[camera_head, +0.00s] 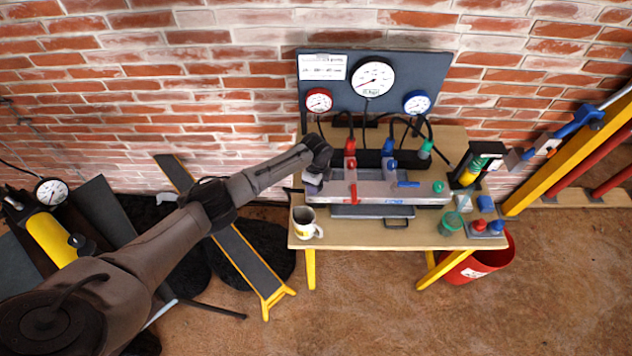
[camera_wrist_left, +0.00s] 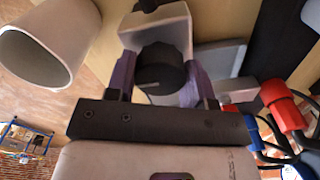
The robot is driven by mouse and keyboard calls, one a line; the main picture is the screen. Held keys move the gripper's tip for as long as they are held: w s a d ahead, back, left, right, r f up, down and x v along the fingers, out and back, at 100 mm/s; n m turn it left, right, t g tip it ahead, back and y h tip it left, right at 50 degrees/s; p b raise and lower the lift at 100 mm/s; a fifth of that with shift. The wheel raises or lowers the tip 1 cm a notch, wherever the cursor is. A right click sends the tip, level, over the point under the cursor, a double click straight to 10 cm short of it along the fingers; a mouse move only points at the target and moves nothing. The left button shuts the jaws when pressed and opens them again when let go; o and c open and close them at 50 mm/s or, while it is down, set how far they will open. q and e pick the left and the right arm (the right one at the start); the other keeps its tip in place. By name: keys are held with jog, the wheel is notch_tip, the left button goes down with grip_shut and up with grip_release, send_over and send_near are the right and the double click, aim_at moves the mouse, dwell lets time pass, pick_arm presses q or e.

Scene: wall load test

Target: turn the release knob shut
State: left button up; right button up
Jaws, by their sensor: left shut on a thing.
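The release knob (camera_wrist_left: 162,68) is a black round knob with a pale line on its face, on a grey block (camera_wrist_left: 158,25) in the left wrist view. My left gripper (camera_wrist_left: 162,78) has its two purple fingers on either side of the knob, shut on it. In the head view my left gripper (camera_head: 313,183) is at the left end of the grey pump manifold (camera_head: 378,192) on the bench; the knob is hidden there. My right gripper is not in view.
A white mug (camera_head: 305,223) stands on the wooden bench (camera_head: 350,236) close to my left gripper and shows in the left wrist view (camera_wrist_left: 45,45). Red (camera_head: 350,150) and blue (camera_head: 387,152) fittings with hoses rise behind the manifold. A gauge board (camera_head: 425,75) stands behind.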

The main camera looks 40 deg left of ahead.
pick_arm(q)
jog(key=o, duration=0.9)
notch_tip(320, 180, up, 14)
jog(key=shift+f+p, duration=0.1)
jog(key=shift+p, duration=0.7)
